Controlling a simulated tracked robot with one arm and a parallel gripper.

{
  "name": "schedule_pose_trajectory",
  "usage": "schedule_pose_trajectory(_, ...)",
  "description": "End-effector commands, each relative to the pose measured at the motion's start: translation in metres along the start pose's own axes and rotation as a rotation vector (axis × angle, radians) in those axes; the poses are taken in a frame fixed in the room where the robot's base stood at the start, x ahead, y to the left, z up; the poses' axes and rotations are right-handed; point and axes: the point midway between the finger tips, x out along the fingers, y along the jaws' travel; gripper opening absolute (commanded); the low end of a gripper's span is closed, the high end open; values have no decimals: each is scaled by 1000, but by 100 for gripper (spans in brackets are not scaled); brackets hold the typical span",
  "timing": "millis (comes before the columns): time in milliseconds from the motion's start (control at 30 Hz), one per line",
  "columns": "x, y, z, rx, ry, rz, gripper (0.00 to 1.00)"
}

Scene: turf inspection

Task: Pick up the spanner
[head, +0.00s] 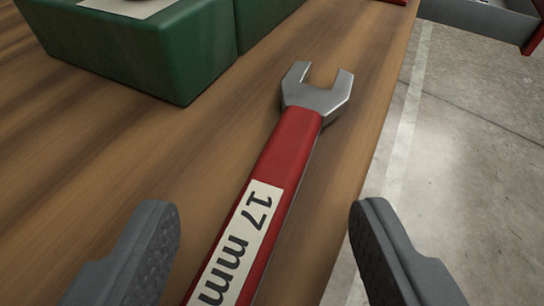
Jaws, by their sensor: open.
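The spanner (294,134) has a red handle, a bare metal open-ended jaw and a white label reading "17 mm". It lies on a wooden tabletop (130,165), close to the right edge, with its jaw end pointing away from me. My gripper (268,225) is open, with one grey finger on each side of the handle in the picture. I see no finger touching the spanner. The near end of the handle is cut off by the bottom of the view. The height of the fingers above the table is hard to tell.
A green box (185,62) stands at the upper left, with another green block (258,20) beside it. The tabletop edge runs down the right side, with concrete floor (470,150) beyond. A grey and red object (485,20) shows at the upper right.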

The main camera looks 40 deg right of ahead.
Motion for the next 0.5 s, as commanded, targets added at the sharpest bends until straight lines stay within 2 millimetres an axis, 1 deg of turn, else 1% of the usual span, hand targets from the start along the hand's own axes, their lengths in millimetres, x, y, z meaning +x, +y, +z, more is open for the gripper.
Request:
schedule_pose_trajectory(33, 7, 0, 1, 0, 0, 1, 54)
schedule_pose_trajectory(133, 15, 0, 2, -1, -3, 0, 54)
schedule_pose_trajectory(367, 16, 0, 2, -1, -3, -1, 54)
schedule_pose_trajectory(400, 16, 0, 2, -1, -3, -1, 43)
schedule_pose_trajectory(467, 16, 0, 2, -1, -3, -1, 26)
schedule_pose_trajectory(500, 16, 0, 2, -1, -3, -1, 15)
